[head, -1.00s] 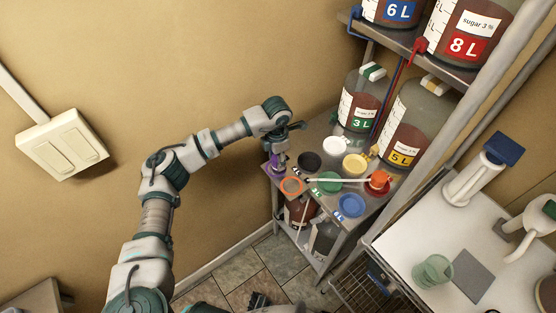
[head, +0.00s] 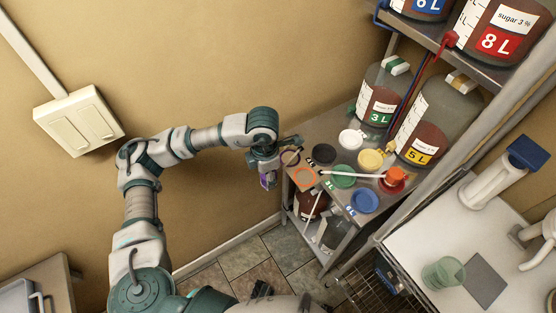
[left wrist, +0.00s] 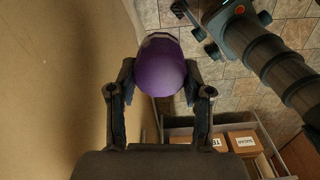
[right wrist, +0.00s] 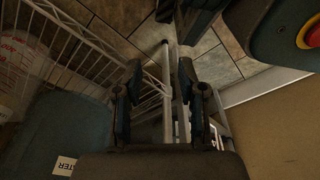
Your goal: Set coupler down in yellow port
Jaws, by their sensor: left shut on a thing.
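My left gripper (head: 266,169) is shut on a purple coupler (head: 264,181), held off the left edge of the small metal table. In the left wrist view the rounded purple coupler (left wrist: 160,68) sits between both fingers (left wrist: 160,85), with floor tiles behind it. The yellow port (head: 370,160) is a round disc on the table, right of the gripper and apart from it; nothing visible stands on it. My right gripper (right wrist: 157,85) shows in the right wrist view with fingers apart and nothing between them.
Black (head: 325,154), white (head: 351,138), green (head: 342,177), blue (head: 364,201) and orange (head: 305,177) ports share the table. A red-orange fitting (head: 394,177) with a white tube stands at the right. Large bottles (head: 379,103) stand behind. A wall (head: 220,70) is behind my left arm.

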